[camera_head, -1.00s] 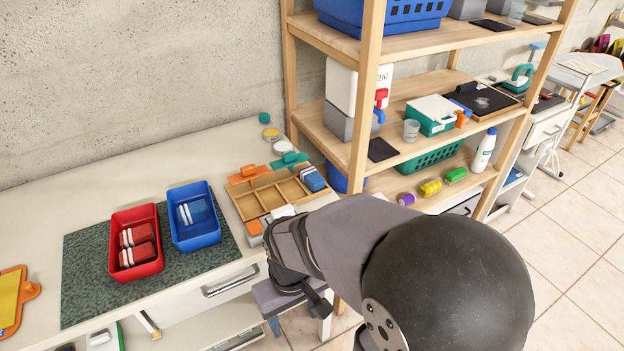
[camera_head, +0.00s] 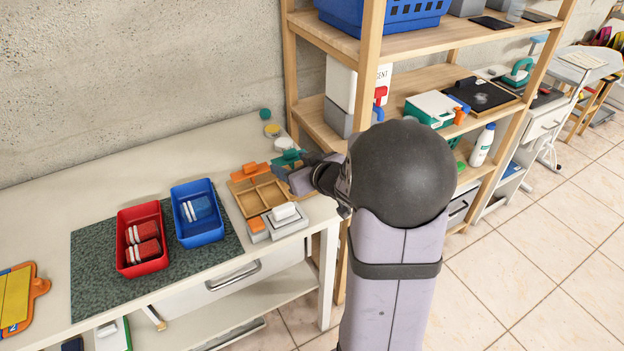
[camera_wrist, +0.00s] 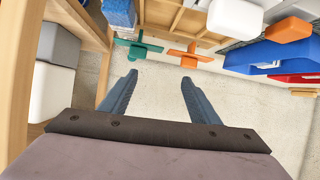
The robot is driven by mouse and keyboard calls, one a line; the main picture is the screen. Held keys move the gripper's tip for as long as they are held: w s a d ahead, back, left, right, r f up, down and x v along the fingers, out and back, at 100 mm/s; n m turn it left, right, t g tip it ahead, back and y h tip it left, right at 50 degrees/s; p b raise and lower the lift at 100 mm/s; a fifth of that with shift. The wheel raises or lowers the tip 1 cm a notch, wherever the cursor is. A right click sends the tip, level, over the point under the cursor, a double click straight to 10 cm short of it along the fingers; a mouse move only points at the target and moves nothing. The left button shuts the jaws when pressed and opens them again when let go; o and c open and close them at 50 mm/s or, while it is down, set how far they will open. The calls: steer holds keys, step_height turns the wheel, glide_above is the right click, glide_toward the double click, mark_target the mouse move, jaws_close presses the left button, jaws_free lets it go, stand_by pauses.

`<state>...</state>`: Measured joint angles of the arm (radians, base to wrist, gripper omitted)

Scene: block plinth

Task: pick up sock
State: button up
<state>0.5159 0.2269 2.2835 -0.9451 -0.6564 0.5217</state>
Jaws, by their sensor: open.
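My gripper (camera_wrist: 158,77) is open, with nothing between its two fingers in the wrist view. In the head view my gripper (camera_head: 297,180) is over the right end of the wooden divided tray (camera_head: 240,200), and its fingertips are hard to make out. A blue, sock-like bundle (camera_wrist: 119,12) shows at the top of the wrist view, beside the tray's compartments and apart from the fingers. In the head view my arm hides that end. A blue folded sock with white bands (camera_head: 198,210) lies in the blue bin (camera_head: 208,236). Red folded socks (camera_head: 147,252) lie in the red bin (camera_head: 142,270).
Orange (camera_head: 250,171) and green (camera_head: 287,158) T-shaped pieces stand behind the tray. Grey blocks with orange (camera_head: 256,224) and white (camera_head: 285,211) tops are in front. A wooden shelf post (camera_head: 366,80) rises close to my arm on the right. The table's left rear (camera_head: 90,190) is clear.

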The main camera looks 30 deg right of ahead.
steer(key=shift+t, duration=0.3)
steer(key=d+f, duration=0.2)
steer(key=s+d+f+b, duration=0.1)
steer(key=d+f, duration=0.1)
steer(key=d, duration=0.1)
steer(key=s+d+f+b, duration=0.1)
steer(key=d+f, duration=0.1)
steer(key=d, duration=0.1)
steer(key=shift+d+f, duration=0.25)
steer(key=shift+f, duration=0.1)
steer(key=shift+p+x, duration=0.6)
steer(key=shift+x, duration=3.1)
steer(key=shift+r, duration=0.1)
steer(key=c, duration=1.1)
steer(key=shift+r, duration=0.1)
